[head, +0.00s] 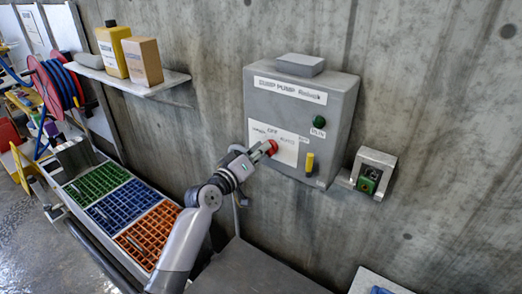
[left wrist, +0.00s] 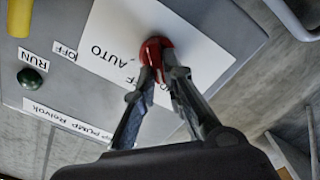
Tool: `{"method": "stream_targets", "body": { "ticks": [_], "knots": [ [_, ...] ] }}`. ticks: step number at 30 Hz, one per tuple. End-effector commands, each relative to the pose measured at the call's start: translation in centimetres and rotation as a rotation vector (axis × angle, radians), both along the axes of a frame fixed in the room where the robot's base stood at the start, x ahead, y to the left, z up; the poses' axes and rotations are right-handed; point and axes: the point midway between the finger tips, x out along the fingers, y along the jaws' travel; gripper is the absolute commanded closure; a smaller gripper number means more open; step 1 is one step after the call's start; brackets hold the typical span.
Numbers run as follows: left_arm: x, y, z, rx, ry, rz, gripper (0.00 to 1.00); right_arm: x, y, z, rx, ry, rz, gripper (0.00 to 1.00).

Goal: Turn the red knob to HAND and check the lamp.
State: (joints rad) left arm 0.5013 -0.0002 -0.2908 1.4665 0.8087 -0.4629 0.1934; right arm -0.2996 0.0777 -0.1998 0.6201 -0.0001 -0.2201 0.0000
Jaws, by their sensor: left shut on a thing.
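The red knob (head: 271,147) sits on a white label plate (head: 262,133) on the front of the grey pump box (head: 262,105). My left gripper (head: 265,150) is shut on the red knob, coming from the lower left. In the left wrist view the fingertips (left wrist: 160,75) pinch the red knob (left wrist: 156,48), with the word AUTO readable beside it. The knob's pointing direction is hidden. The lamp (head: 320,96) is a dark green dome with no clear glow. It also shows in the left wrist view (left wrist: 34,78) near the RUN label. My right gripper is out of view.
A yellow handle (head: 309,162) sticks out low on the box. A small grey housing with a green part (head: 369,184) is on the wall to the right. A shelf (head: 160,86) with two containers and coloured bins (head: 110,206) are at left.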

Motion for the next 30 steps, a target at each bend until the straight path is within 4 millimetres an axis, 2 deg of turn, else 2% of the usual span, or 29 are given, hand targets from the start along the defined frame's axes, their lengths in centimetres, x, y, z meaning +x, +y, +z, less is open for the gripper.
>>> {"method": "stream_targets", "body": {
  "ticks": [3, 4, 13, 23, 26, 30],
  "knots": [
    [0.0, 0.0, 0.0, -0.003, 0.002, 0.000, 1.00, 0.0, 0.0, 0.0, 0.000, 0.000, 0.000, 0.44],
    [0.0, 0.0, 0.0, -0.003, 0.002, 0.000, 0.89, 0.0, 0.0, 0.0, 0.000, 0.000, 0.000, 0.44],
    [0.0, 0.0, 0.0, -0.001, 0.001, 0.000, 0.69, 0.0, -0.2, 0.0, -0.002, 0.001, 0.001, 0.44],
    [-0.2, 0.2, -0.1, 0.000, 0.000, 0.000, 0.69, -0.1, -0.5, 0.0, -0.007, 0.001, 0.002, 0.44],
    [-1.0, 0.7, -0.1, 0.000, 0.000, 0.000, 0.69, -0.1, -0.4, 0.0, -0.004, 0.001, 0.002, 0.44],
    [-3.1, 2.1, -0.1, 0.002, 0.000, 0.001, 0.69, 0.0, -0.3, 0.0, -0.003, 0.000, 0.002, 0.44]
  ]
}}
